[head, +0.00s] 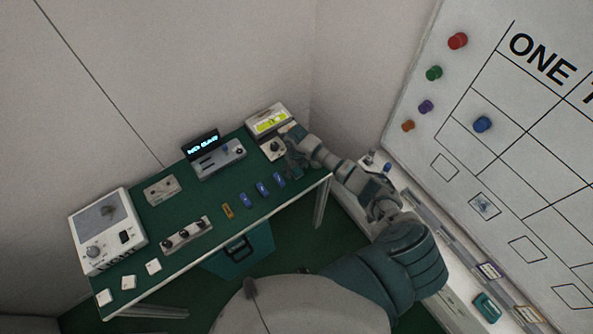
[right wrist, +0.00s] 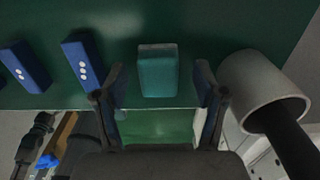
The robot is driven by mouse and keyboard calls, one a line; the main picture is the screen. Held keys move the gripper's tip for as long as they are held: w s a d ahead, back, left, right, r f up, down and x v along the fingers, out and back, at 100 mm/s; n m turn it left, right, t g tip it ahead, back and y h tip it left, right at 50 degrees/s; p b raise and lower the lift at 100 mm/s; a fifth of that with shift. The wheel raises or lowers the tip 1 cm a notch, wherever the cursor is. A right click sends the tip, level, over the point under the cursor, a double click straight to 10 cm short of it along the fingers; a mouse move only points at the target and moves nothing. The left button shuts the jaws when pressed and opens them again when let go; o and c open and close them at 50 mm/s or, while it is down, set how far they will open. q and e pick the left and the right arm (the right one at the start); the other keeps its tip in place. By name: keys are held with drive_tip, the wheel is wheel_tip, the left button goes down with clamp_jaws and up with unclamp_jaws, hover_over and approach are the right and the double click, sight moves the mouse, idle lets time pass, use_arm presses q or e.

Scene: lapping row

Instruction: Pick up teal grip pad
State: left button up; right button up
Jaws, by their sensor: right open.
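The teal grip pad (head: 487,307) cannot be told for certain in the head view, where a teal block lies on the ledge at the lower right. In the right wrist view a teal block (right wrist: 157,72) lies on the green bench top, just ahead of and between my right fingers. My right gripper (head: 292,167) is over the bench's right end; it is open and empty in the right wrist view (right wrist: 160,88). It hides the bench spot beneath it in the head view. My left gripper is out of view.
Blue dotted blocks (head: 263,190) lie left of my right gripper, the closest one (right wrist: 83,62) near its left finger. A yellow-screen meter (head: 268,121) stands behind. A pale cylinder (right wrist: 262,88) is close to the right finger. The bench's front edge is near.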

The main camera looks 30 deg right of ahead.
sight(296, 171)
drive_tip(key=shift+f, duration=0.3)
drive_tip(key=c, duration=1.1)
drive_tip(key=shift+c, duration=0.2)
drive_tip(key=shift+r, duration=0.1)
drive_tip(key=shift+r, duration=0.45)
drive_tip(key=r, duration=0.2)
drive_tip(key=shift+s+a+r, duration=0.3)
drive_tip(key=shift+s, duration=0.05)
drive_tip(key=s+a+r+b, duration=0.1)
drive_tip(key=s+a, duration=0.8)
drive_tip(key=s, duration=0.2)
drive_tip(key=shift+s+a+r, duration=0.25)
drive_tip(key=shift+s+a, duration=0.05)
drive_tip(key=shift+a, duration=0.1)
